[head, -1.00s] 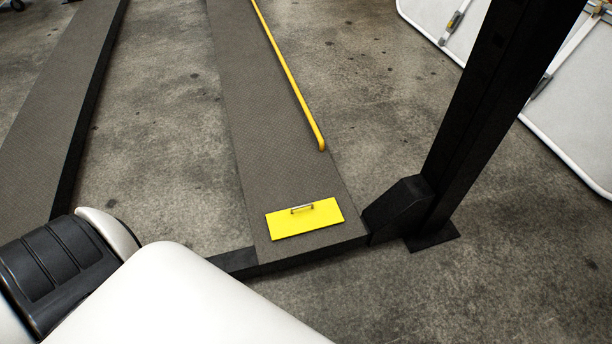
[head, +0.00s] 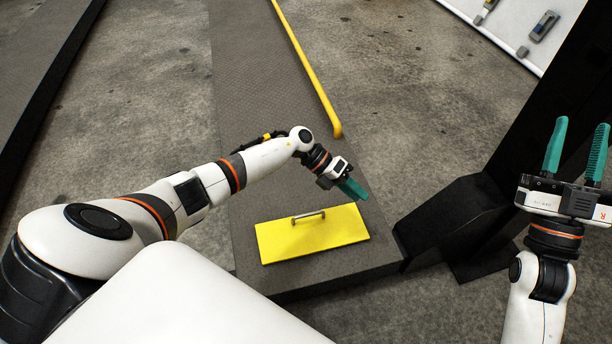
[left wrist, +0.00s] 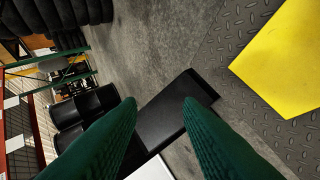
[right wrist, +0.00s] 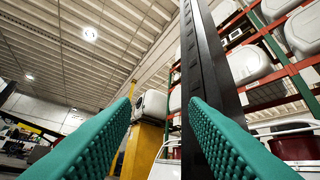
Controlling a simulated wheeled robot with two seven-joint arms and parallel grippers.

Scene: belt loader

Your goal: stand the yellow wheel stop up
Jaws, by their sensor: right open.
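The yellow wheel stop (head: 330,240) lies flat near the end of the grey ramp-like runway (head: 260,110), with a small metal handle (head: 308,215) on its upper face. It also shows at the right of the left wrist view (left wrist: 285,60). My left gripper (head: 352,190) is above the runway, just beyond the plate's far right part and apart from it. Its green fingers are spread with nothing between them in the left wrist view (left wrist: 160,112). My right gripper (head: 575,150) is raised at the far right, open and empty, with fingers pointing up.
A black post (head: 540,110) with a dark foot block (head: 450,225) stands right of the runway's end. A yellow rail (head: 308,65) runs along the runway's right edge. A white panel (head: 500,30) is at the back right. Concrete floor (head: 400,80) is open between them.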

